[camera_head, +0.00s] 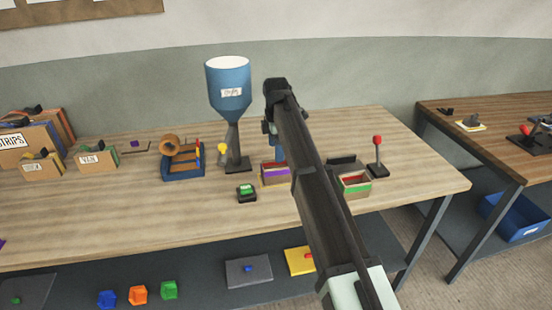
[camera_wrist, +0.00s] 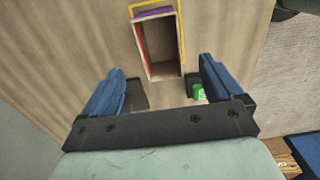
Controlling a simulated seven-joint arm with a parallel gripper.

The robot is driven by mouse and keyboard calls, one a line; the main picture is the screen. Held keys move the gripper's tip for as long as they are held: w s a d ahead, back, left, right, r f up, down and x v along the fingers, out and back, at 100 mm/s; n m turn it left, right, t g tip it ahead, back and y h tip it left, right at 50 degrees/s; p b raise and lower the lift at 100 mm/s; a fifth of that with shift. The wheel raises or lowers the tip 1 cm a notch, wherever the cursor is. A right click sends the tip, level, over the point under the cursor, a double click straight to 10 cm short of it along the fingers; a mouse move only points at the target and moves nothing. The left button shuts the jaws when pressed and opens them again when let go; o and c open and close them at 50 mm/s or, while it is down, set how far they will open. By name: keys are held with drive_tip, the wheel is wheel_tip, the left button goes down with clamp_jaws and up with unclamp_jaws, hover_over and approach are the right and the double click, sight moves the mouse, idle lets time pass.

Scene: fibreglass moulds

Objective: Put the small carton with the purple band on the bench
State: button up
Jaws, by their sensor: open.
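The small carton with the purple band (camera_head: 274,178) is open-topped and stands on the bench (camera_head: 225,228), partly behind my arm in the head view. In the wrist view I look down into the carton (camera_wrist: 162,48), its purple strip at the far end and a reddish inner wall on the left. My gripper (camera_wrist: 163,72) is open and empty, its blue fingers on either side of the carton's near end. A yellow outline (camera_wrist: 183,28) shows around the far part of the carton. Whether the carton sits fully inside it I cannot tell.
A green-topped black box (camera_head: 246,193) stands left of the carton, close to my right finger in the wrist view. A blue funnel on a stand (camera_head: 229,90) is behind. A green-banded carton (camera_head: 355,184) and a red-knobbed lever (camera_head: 377,155) stand to the right. The bench's front left is mostly clear.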

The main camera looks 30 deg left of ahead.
drive_tip(key=shift+r, duration=1.15)
idle(1.4)
